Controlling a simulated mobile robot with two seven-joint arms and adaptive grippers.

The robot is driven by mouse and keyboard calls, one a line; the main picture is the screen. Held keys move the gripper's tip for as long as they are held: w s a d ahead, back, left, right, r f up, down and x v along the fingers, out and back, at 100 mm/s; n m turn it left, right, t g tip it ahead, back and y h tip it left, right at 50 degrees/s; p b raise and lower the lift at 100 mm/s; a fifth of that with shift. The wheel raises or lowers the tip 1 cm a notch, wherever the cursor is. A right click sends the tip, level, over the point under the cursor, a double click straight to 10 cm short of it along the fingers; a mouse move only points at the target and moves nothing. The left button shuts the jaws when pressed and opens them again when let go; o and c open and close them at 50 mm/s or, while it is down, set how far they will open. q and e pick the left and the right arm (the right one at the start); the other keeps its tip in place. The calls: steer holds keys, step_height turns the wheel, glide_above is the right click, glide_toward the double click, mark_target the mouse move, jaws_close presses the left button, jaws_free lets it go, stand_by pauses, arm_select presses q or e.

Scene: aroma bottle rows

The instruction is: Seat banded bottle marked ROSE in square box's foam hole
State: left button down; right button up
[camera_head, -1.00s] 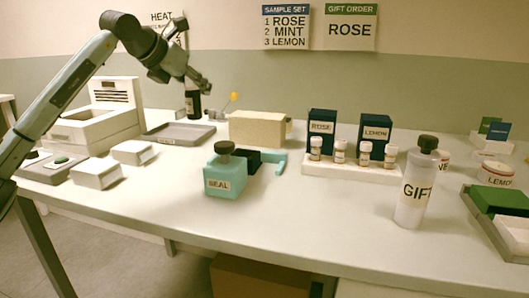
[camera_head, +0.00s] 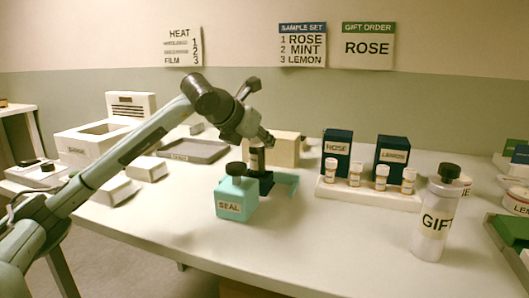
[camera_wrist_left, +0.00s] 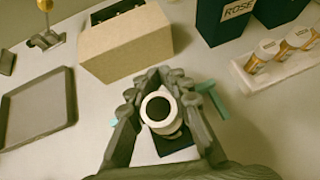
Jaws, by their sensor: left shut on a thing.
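My left gripper (camera_head: 260,143) is shut on a dark bottle (camera_head: 257,158) with a pale label, held upright over the bench. Its lettering is not readable. In the left wrist view the bottle (camera_wrist_left: 159,108) shows from above, a dark round top inside a white ring, between both fingers. A dark blue box (camera_head: 266,186) sits just below it, between teal arms (camera_head: 289,180); it also shows in the wrist view (camera_wrist_left: 181,155). Its inside and any foam hole are hidden by the bottle and gripper. I cannot tell whether bottle and box touch. My right gripper is out of view.
A tan carton (camera_head: 286,150) is behind. A white rack (camera_head: 368,196) of small bottles and a tall GIFT bottle (camera_head: 436,215) stand right. A grey tray (camera_head: 194,151) lies left. The front bench is clear.

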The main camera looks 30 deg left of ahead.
mark_target(264, 152)
arm_select(q)
step_height(264, 152, down, 3)
steer(key=shift+a+r, duration=0.1)
steer(key=shift+r, duration=0.05)
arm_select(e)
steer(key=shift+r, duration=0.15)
arm_select(q)
steer(key=c, duration=1.4)
jaws_free()
steer(key=shift+o, duration=0.2)
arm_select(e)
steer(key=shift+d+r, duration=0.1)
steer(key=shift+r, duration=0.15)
